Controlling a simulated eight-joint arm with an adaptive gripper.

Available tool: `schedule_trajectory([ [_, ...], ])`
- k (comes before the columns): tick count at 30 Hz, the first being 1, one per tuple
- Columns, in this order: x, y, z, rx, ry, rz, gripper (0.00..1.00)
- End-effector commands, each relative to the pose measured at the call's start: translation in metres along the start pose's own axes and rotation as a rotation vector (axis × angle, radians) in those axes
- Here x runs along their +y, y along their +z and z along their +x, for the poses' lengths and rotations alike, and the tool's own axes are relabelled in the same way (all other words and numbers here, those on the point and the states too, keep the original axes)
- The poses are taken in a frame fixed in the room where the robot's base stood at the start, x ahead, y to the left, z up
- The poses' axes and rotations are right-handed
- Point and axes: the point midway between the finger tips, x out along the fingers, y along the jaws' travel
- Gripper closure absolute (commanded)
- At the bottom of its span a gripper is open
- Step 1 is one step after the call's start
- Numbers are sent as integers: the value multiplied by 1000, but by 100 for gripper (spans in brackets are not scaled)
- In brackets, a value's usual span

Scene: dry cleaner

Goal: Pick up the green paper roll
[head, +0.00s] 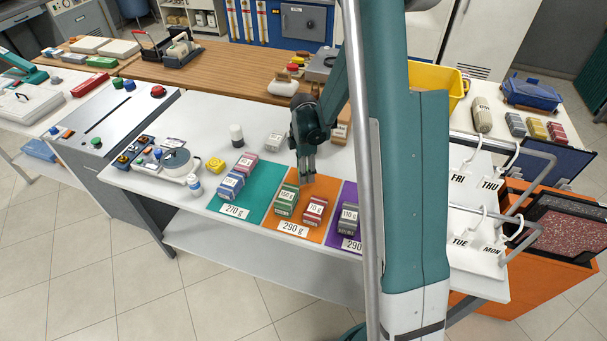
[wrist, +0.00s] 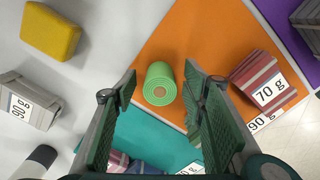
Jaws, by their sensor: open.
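The green paper roll (wrist: 160,83) rests on the orange mat (wrist: 190,35) in the wrist view, with its pale ringed round end facing the camera. My gripper (wrist: 160,78) is open above it. One finger is on each side of the roll in the picture, with gaps, and nothing is held. In the head view my gripper (head: 306,183) points down over the back part of the orange mat. I cannot make out the roll there; the gripper appears to hide it.
A red 70 g block (wrist: 262,80) stands on the same mat. A green block (head: 287,200) stands near the gripper, mostly behind a finger in the wrist view. A grey block (wrist: 28,100) and yellow block (wrist: 50,32) sit on the white table, with clear surface between them and the mat.

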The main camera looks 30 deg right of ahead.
Motion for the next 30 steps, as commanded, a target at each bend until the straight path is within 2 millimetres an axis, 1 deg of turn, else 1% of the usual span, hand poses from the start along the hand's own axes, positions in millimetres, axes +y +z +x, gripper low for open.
schedule_trajectory([
  [10,0,0,0,0,0,0,58],
  [11,0,0,0,0,0,0,59],
  [15,0,0,0,0,0,0,77],
  [17,0,0,0,0,0,0,85],
  [18,0,0,0,0,0,0,88],
  [30,0,0,-3,0,0,0,88],
])
